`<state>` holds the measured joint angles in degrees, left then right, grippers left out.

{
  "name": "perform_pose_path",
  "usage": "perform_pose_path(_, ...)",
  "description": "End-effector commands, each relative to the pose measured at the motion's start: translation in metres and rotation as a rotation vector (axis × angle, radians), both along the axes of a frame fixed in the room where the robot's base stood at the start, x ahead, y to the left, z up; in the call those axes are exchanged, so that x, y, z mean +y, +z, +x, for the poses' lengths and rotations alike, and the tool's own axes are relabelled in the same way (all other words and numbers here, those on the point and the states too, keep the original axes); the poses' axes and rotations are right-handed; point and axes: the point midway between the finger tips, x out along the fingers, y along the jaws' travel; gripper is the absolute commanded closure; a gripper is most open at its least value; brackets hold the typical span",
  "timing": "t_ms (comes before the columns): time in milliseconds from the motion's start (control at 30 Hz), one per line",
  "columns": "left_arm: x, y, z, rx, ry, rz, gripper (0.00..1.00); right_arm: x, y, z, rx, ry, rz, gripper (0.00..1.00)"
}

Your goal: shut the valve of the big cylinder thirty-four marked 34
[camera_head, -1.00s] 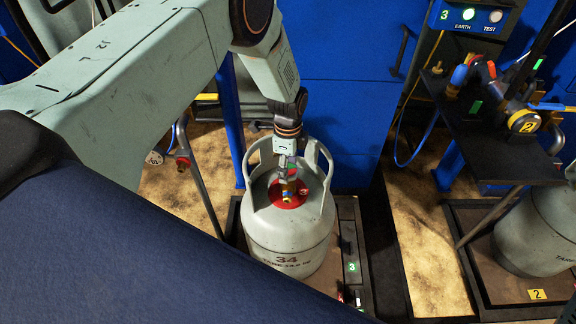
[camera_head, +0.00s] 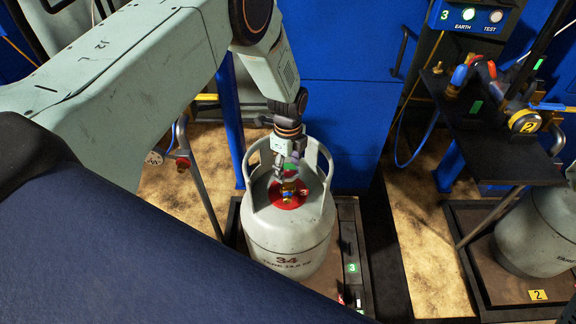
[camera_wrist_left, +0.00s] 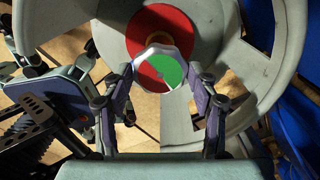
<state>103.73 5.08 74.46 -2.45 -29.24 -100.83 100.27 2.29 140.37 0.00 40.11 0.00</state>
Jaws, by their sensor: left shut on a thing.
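The big grey cylinder marked 34 (camera_head: 287,240) stands upright on the scale platform marked 3, with a round collar handle around its top. Its brass valve (camera_head: 288,190) rises from a red disc at the top centre. My left gripper (camera_head: 289,170) points down inside the collar, over the valve. In the left wrist view, the red and green valve handwheel (camera_wrist_left: 158,69) sits between the two fingers of my left gripper (camera_wrist_left: 160,85), which is shut on it. The green half faces right there. My right gripper is not in view.
The scale platform (camera_head: 357,290) shows a green 3. At right stand another grey cylinder (camera_head: 545,232) on platform 2 and a dark shelf (camera_head: 490,150) with hoses. A blue panel (camera_head: 335,90) stands behind. The collar (camera_head: 328,165) closely surrounds my gripper.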

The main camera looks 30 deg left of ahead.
Motion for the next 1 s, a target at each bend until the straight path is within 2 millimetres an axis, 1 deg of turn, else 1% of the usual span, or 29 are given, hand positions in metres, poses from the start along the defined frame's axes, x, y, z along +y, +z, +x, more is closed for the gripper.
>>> perform_pose_path(100, 0.0, 0.0, 0.001, -0.002, 0.0, 0.0, 0.72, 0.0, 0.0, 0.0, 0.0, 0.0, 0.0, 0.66)
perform_pose_path(133, 0.0, 0.0, 0.001, -0.002, 0.0, 0.0, 0.39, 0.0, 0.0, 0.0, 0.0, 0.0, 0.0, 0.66)
perform_pose_path(367, 0.0, 0.0, 0.0, -0.001, 0.001, 0.0, 0.19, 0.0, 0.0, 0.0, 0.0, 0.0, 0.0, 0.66)
perform_pose_path(667, 0.0, 0.0, 0.0, 0.0, 0.001, 0.0, 0.18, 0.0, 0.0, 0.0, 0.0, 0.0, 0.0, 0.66)
perform_pose_path(767, 0.0, 0.005, 0.0, -0.001, 0.001, 0.0, 0.18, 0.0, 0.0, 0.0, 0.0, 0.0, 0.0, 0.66)
perform_pose_path(867, 0.0, 0.017, 0.001, -0.003, 0.001, 0.001, 0.18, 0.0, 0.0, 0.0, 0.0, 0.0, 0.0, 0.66)
perform_pose_path(1000, 0.0, 0.045, 0.001, -0.003, 0.001, 0.0, 0.18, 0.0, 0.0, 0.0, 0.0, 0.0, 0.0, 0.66)
